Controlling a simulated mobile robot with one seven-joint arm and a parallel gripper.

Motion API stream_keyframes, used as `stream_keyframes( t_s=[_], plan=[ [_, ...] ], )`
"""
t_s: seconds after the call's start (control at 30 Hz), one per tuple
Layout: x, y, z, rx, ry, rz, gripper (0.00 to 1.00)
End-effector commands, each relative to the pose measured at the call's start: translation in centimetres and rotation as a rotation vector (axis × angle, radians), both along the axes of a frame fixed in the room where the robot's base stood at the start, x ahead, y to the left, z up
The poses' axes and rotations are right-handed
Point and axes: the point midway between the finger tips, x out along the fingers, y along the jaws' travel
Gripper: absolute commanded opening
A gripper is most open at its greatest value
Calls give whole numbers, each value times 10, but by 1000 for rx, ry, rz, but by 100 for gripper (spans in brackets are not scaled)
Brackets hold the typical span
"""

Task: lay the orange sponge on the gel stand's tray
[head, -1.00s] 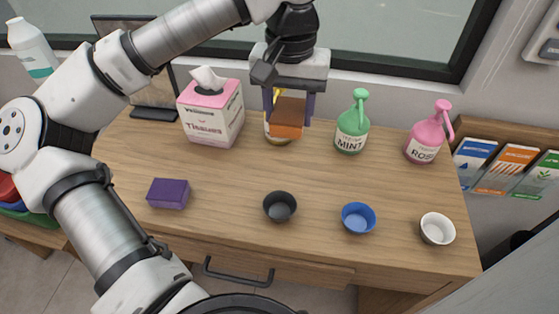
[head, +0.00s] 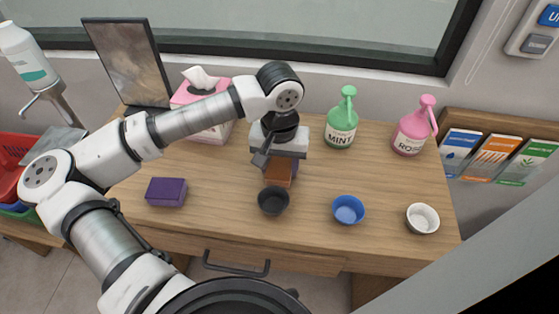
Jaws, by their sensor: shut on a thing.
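The orange sponge (head: 278,174), brownish orange in this light, is held by my gripper (head: 281,168) over the middle of the wooden counter, just behind the black bowl. My gripper points down and its fingers are shut on the sponge. I cannot tell how high the sponge is above the counter. The gel stand (head: 67,108) is at the far left, with a white and teal bottle (head: 28,60) at its top. A grey flat plate, which looks like its tray (head: 60,140), is partly hidden behind my arm.
A purple sponge (head: 166,192), black bowl (head: 273,201), blue bowl (head: 348,210) and white bowl (head: 422,218) line the counter's front. A tissue box (head: 208,128), green bottle (head: 341,122) and pink bottle (head: 413,130) stand behind. Red and green baskets (head: 10,160) are at far left.

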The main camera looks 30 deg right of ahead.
Motion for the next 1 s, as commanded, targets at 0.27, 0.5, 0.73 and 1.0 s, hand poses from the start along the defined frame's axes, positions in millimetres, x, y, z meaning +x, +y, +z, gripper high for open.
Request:
stream_keyframes(
  t_s=[0.27, 0.5, 0.73, 1.0],
  plan=[
    [0, 0, -3, -1, -1, 0, 28],
    [0, 0, -2, -1, -1, 0, 71],
    [0, 0, -2, -1, -1, 0, 71],
    [2, 0, 15, -1, -7, 1, 71]
  ],
)
